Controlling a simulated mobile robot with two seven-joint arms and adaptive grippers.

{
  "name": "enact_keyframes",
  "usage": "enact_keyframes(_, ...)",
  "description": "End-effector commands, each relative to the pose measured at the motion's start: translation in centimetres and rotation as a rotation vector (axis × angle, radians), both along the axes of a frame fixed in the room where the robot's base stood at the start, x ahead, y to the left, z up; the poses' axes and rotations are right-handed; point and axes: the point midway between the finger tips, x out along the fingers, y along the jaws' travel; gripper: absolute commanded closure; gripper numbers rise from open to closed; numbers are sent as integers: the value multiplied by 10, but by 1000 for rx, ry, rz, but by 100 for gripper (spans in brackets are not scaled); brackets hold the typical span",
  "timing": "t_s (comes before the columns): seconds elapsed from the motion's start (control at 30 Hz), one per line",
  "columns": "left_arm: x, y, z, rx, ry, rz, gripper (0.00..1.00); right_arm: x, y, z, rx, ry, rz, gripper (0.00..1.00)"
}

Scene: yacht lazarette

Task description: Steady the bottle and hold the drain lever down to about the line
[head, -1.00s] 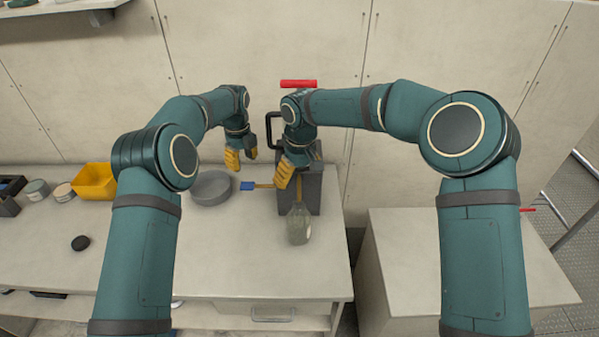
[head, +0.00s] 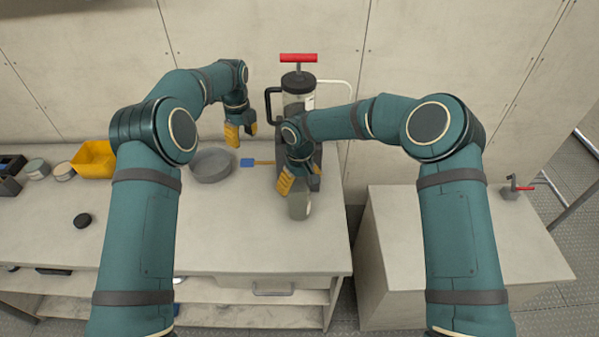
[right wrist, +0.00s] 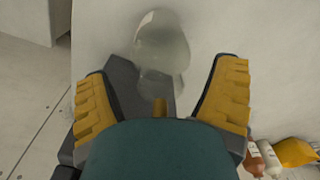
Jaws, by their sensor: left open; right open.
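A clear, greenish bottle (head: 299,208) stands at the foot of the grey drain unit (head: 283,180), near the bench's right end. It also shows in the right wrist view (right wrist: 162,40). The drain lever (head: 249,162) has a blue tip and sticks out to the left of the unit. My right gripper (head: 298,180) is open just above and behind the bottle. In the right wrist view (right wrist: 160,78) its fingers are spread, with the bottle beyond them and a brass spout (right wrist: 160,107) between them. My left gripper (head: 241,134) is open and empty, above and behind the lever. The line is not discernible.
A clear cylinder (head: 294,103) with a red T-handle (head: 298,58) tops the unit. A round grey dish (head: 211,165) lies left of the lever, and a yellow bin (head: 93,160) stands farther left. The front of the bench is mostly clear. A separate lower box (head: 450,240) stands to the right.

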Motion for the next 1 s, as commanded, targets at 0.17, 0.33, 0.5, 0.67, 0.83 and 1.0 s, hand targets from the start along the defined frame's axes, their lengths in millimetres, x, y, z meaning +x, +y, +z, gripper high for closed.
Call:
enact_keyframes(0.17,0,0,0,0,0,0,54,0,0,-9,0,0,0,15)
enact_keyframes(0.33,0,0,0,0,0,0,54,0,0,-9,0,0,0,15)
enact_keyframes(0.5,0,0,0,0,0,0,54,0,0,-9,0,0,0,36)
enact_keyframes(0.67,0,0,0,0,0,0,54,0,0,-9,0,0,0,92)
enact_keyframes(0.83,0,0,0,0,0,0,54,0,0,-9,0,0,0,95)
enact_keyframes(1.0,0,0,0,0,0,0,54,0,0,-10,-1,1,0,80)
